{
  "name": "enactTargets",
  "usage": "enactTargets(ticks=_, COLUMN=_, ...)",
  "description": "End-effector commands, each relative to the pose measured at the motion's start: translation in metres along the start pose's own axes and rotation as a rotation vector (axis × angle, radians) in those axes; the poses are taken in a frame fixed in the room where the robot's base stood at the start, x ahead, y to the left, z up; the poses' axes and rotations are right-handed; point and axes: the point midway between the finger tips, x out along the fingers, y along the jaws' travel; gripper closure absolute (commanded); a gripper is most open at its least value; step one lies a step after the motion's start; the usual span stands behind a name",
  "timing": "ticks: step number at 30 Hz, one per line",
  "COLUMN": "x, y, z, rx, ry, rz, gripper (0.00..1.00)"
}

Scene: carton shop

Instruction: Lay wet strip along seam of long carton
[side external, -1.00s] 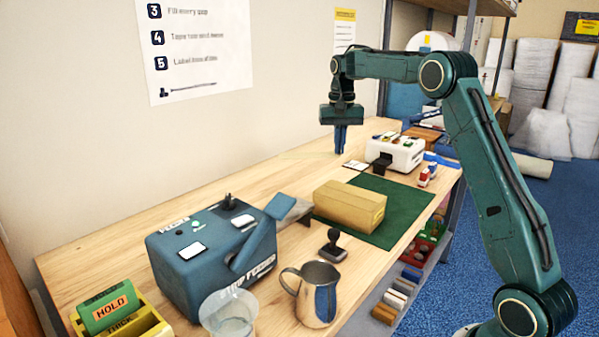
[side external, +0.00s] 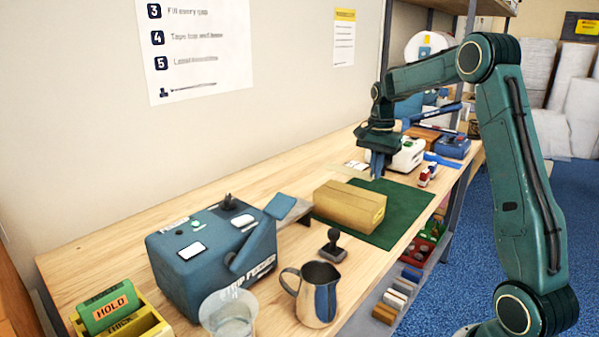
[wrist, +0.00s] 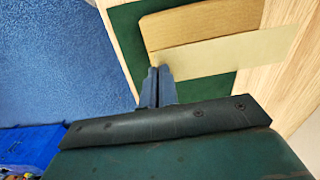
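The long carton (side external: 350,206) lies closed on a green mat (side external: 408,204), a faint seam line along its top. My gripper (side external: 376,172) is above the mat's far part, beyond the carton and apart from it. In the wrist view my gripper (wrist: 158,72) has its fingers close together at one end of a pale, flat strip (wrist: 235,52). The strip stretches right from the fingertips, across the view of the carton (wrist: 205,24) and past the mat over bare wood. Whether it touches the carton cannot be told. Its wetness does not show.
The blue strip feeder (side external: 205,255) stands left of the carton. A stamp (side external: 332,247), a metal jug (side external: 313,292) and a clear cup (side external: 229,314) stand in front. A white machine (side external: 408,155) and red-capped bottles (side external: 427,175) are close to my gripper.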

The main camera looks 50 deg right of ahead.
Motion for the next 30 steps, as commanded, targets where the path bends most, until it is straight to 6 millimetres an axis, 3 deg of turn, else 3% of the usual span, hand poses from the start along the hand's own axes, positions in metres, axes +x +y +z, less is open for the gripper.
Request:
enactTargets(ticks=11, x=0.011, y=0.0, z=0.0, rx=-0.003, ry=-0.001, rz=0.002, gripper=1.0)
enactTargets(ticks=30, x=0.054, y=0.0, z=0.0, rx=-0.003, ry=-0.002, rz=0.003, gripper=1.0)
